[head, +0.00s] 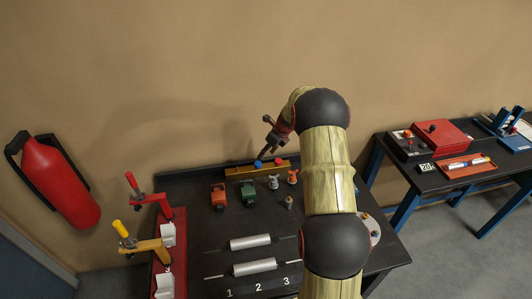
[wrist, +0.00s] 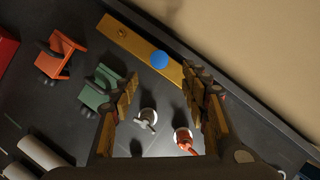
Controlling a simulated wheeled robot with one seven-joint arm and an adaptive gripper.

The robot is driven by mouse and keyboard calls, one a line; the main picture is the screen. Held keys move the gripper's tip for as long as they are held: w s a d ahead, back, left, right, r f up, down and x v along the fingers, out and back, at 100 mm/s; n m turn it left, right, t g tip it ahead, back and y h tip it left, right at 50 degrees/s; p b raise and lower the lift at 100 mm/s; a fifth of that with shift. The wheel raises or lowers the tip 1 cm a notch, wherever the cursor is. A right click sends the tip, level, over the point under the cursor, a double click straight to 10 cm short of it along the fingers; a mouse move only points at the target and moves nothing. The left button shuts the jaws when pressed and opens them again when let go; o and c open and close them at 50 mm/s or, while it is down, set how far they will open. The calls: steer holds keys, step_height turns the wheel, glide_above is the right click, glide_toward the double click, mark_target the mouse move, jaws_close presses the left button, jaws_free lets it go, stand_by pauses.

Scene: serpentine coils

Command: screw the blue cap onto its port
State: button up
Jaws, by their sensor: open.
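The blue cap (head: 258,164) is small and round and sits at the brass-coloured bar (head: 238,173) along the table's back edge. In the wrist view the blue cap (wrist: 159,60) shows at the bar's edge, just beyond the gap between my fingertips; I cannot tell whether it rests on a port. A small round mark, possibly a port, shows on the bar (wrist: 122,32). A red cap (head: 280,161) is farther right on the bar in the head view. My gripper (head: 267,138) is open above the bar; in the wrist view its fingers (wrist: 160,80) are apart and empty.
An orange block-like device (head: 218,197) and a green one (head: 249,193) stand in front of the bar. A grey valve (head: 273,182) and an orange valve (head: 292,176) are nearby. Toggle clamps (head: 150,245) stand at left, silver cylinders (head: 250,242) in front. A wall rises behind.

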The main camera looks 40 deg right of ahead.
mark_target(258, 164)
steer(key=b+x, duration=0.3)
steer(key=x, duration=0.6)
steer(key=shift+w+a+f, duration=0.1)
steer(key=shift+w+f, duration=0.05)
steer(key=shift+f, duration=0.15)
steer(key=c, duration=0.3)
steer(key=c, duration=0.7)
jaws_close()
